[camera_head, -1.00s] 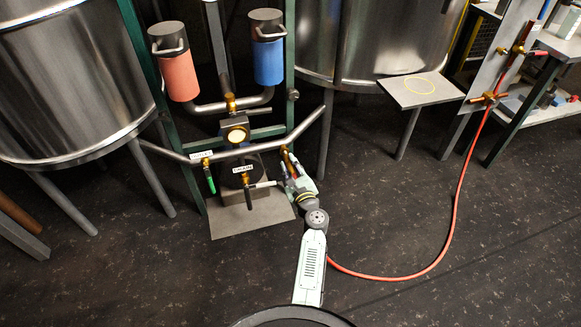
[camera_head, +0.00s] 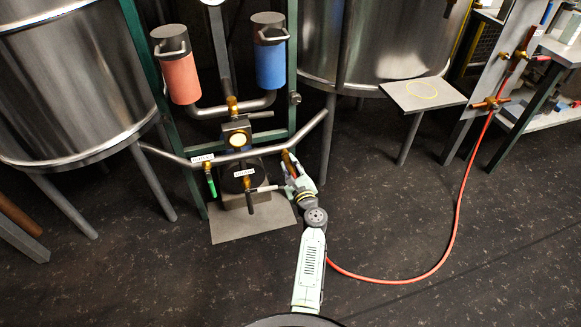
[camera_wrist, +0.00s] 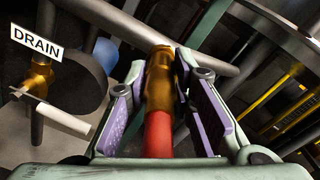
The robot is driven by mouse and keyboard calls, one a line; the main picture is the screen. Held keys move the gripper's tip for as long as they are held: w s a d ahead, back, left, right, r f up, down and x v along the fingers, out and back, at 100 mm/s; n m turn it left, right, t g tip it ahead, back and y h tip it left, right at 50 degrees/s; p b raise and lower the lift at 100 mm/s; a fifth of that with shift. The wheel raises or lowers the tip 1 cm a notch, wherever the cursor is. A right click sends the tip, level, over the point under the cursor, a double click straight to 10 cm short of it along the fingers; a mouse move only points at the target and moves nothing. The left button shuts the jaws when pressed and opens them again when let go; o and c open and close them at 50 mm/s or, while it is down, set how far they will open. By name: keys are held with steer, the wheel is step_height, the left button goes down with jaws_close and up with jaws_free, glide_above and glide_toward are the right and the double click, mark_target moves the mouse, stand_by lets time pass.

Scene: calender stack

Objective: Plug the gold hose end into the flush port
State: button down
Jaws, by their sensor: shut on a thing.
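My gripper (camera_head: 294,168) is at the right part of the sloping grey pipe (camera_head: 310,122), its jaws closed around the gold hose end (camera_wrist: 158,88). In the wrist view my gripper's (camera_wrist: 159,82) two purple-lined pads flank it, with the red hose (camera_wrist: 158,140) behind. The gold end points at the pipe (camera_wrist: 205,55) and overlaps its edge. I cannot tell whether it is seated in a port. The flush port is not distinct; a gold piece (camera_head: 288,156) shows at the pipe by my gripper. A blurred label (camera_head: 202,158) hangs left on the pipe.
The DRAIN label (camera_wrist: 36,43) and gold drain valve (camera_wrist: 40,75) are close left of my gripper. A green-handled valve (camera_head: 210,183) is further left. The red hose (camera_head: 455,220) loops across the floor to a fitting on the right panel. A small grey table (camera_head: 402,92) stands at right.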

mark_target(293, 174)
steer(key=c, duration=1.3)
jaws_free()
steer(key=shift+o, duration=0.4)
steer(key=shift+o, duration=1.3)
steer(key=shift+p+v, duration=0.7)
steer(key=shift+v, duration=2.8)
steer(key=shift+a, duration=0.1)
